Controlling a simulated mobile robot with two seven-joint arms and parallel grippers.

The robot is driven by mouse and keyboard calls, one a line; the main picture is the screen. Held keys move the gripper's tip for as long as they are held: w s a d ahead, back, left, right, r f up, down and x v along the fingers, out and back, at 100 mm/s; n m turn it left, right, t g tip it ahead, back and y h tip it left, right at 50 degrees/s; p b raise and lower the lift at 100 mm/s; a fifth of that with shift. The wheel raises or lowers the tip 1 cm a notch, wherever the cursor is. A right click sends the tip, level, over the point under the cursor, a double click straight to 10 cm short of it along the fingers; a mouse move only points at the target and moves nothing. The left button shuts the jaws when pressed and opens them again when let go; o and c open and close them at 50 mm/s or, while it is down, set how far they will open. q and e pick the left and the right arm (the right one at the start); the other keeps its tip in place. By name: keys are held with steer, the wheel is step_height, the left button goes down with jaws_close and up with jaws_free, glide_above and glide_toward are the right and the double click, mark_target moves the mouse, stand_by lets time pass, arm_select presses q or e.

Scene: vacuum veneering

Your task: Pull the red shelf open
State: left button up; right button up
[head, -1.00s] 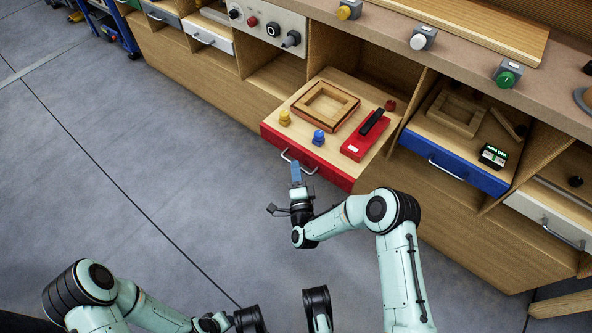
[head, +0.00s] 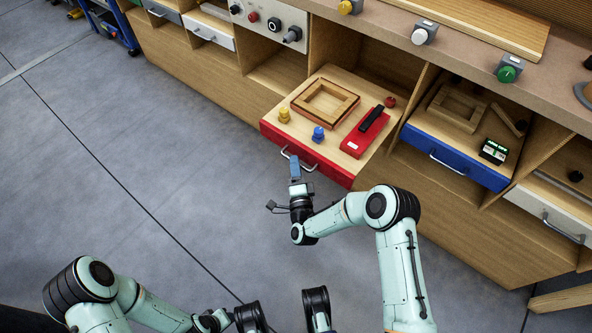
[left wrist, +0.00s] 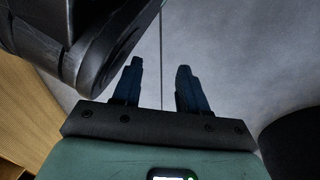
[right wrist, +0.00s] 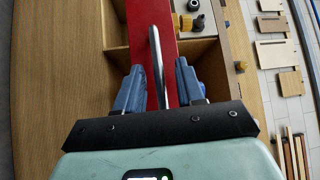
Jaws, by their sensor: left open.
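The red shelf (head: 307,154) is a drawer with a red front and a silver bar handle (head: 297,160). It stands out from the wooden bench. On it lie a wooden frame (head: 298,105), a yellow knob piece (head: 284,115), a blue one (head: 318,134) and a red block with a black bar (head: 366,134). My right gripper (head: 295,160) is at the handle. In the right wrist view the fingers of my right gripper (right wrist: 158,82) are apart on either side of the handle (right wrist: 157,66), with gaps showing. My left gripper (left wrist: 162,78) is open and empty over grey floor.
A blue-fronted drawer (head: 456,158) is partly out to the right, with a white-fronted drawer (head: 550,216) beyond it. Several push buttons sit on the bench edge, including a green one (head: 507,74). The floor (head: 130,170) before the bench is clear.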

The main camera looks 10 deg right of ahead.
arm_select(q)
steer(key=w+d+r+t+p, duration=0.1)
steer(key=w+r+p, duration=0.2)
steer(key=r, duration=0.2)
steer(key=shift+w+d+r, duration=0.15)
steer(key=shift+w+d, duration=0.05)
steer(key=shift+w, duration=0.1)
arm_select(e)
steer(key=s+a+f, duration=0.1)
steer(key=s, duration=1.2)
steer(key=shift+a+f, duration=0.25)
steer(key=shift+f, duration=0.1)
arm_select(q)
steer(key=shift+t, duration=0.3)
arm_select(e)
steer(key=shift+f, duration=0.1)
